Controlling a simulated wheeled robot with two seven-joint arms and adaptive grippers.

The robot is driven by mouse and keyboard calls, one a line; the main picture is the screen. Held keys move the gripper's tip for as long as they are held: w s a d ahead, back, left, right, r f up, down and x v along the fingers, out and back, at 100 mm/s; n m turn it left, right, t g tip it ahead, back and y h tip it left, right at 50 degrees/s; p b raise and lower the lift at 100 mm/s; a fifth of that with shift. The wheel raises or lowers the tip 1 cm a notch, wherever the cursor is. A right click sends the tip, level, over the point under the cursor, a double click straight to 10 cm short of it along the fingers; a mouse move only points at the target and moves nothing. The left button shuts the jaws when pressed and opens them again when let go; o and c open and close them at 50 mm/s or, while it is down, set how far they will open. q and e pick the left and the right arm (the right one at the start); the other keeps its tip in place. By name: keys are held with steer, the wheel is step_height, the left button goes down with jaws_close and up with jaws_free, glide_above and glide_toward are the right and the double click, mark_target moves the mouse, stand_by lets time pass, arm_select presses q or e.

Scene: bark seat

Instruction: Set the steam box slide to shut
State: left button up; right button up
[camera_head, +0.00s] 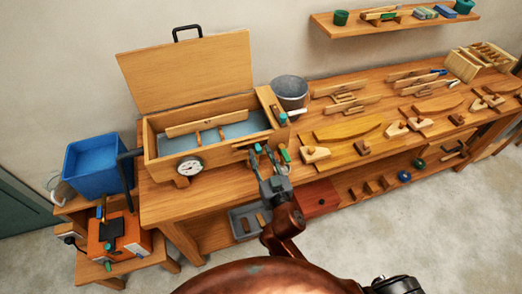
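The steam box (165,143) is a wooden box at the left end of the bench, with its lid (190,72) raised. A round dial (190,166) sits on its front. A small dark-edged piece (245,147), perhaps the slide, shows at the box's front right corner; its setting is too small to tell. My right gripper (268,155) reaches up from below to just in front of that corner. Its fingers look apart, with nothing clearly between them. A green-ended tool or handle (285,155) is close to its right finger. My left gripper is not in view.
The wooden bench (330,172) carries a grey bucket (290,92), wooden forms and planes. A blue tub (92,165) and an orange unit (107,240) stand at the left. A shelf (395,25) hangs on the wall. Concrete floor lies open in front.

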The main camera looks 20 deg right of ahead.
steer(key=shift+w, duration=0.8)
steer(key=shift+c, duration=0.3)
jaws_close()
